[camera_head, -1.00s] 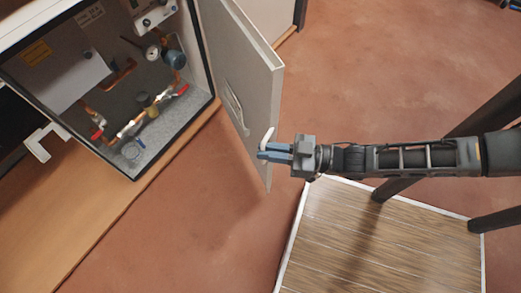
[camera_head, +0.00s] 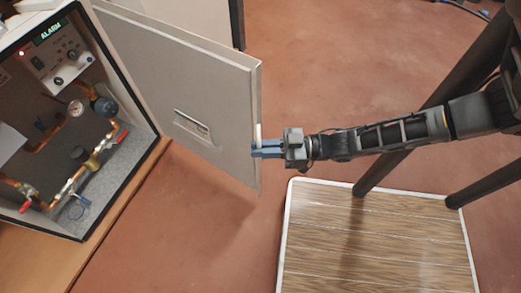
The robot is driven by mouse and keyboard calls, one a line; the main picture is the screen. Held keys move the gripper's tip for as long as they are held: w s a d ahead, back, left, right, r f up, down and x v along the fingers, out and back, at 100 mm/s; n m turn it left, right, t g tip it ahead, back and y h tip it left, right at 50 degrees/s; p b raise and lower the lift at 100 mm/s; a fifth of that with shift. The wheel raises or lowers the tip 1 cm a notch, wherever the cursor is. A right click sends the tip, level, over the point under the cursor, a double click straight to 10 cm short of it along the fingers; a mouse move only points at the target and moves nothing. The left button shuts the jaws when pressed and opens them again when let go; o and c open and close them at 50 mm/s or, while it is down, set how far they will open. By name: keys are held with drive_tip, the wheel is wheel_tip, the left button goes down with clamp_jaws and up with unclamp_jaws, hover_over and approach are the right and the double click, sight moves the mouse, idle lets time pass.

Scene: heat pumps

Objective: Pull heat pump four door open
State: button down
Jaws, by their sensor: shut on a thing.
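The heat pump door (camera_head: 185,95) is a pale grey panel, swung wide open from the cabinet (camera_head: 85,110) at the left. A short white handle (camera_head: 258,133) stands at the door's free edge. My gripper (camera_head: 266,149), with blue fingers, is shut on the handle, and my arm reaches in from the right. Inside the open cabinet I see copper pipes, red and blue valves, a gauge (camera_head: 76,108) and a panel with a lit green ALARM display (camera_head: 48,33).
The cabinet stands on a wooden bench (camera_head: 110,220). A low wood-topped platform with a white rim (camera_head: 284,235) lies on the floor below my arm. Dark posts (camera_head: 400,150) stand at the right.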

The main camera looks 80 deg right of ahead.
drive_tip(key=shift+w+d+r, duration=0.25)
drive_tip(key=shift+d+r, duration=0.05)
drive_tip(key=shift+d, duration=0.1)
drive_tip(key=c, duration=1.5)
unclamp_jaws()
drive_tip(key=shift+o, duration=0.2)
